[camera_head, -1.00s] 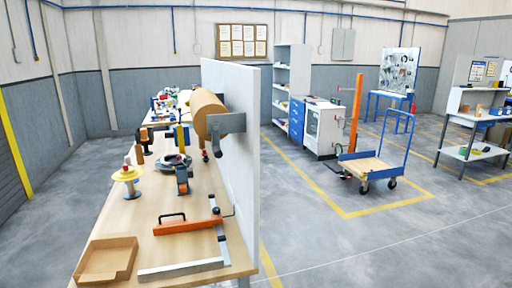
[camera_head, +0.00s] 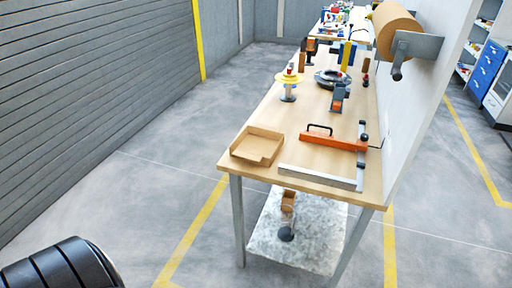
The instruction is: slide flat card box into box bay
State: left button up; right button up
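A shallow, open-topped cardboard box (camera_head: 258,146) lies at the front left corner of the wooden workbench (camera_head: 300,118). One of its sides is low. It is the only flat card box I can make out. I cannot pick out a box bay for certain. The lower shelf (camera_head: 300,240) under the bench holds a small brown item (camera_head: 288,201) and a dark round item (camera_head: 286,234). Neither of my grippers is in view.
An orange-handled bar tool (camera_head: 333,140) and a metal L-shaped frame (camera_head: 318,178) lie right of the box. A yellow-disc stand (camera_head: 289,83) is farther back. A brown paper roll (camera_head: 396,28) hangs on the white panel. The floor left of the bench is clear.

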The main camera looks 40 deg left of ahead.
aim_at(260, 144)
jog(key=i+j+z, duration=0.1)
jog(key=j+z, duration=0.2)
jog(key=j, duration=0.7)
jog(key=j+z, duration=0.35)
jog(key=j, duration=0.7)
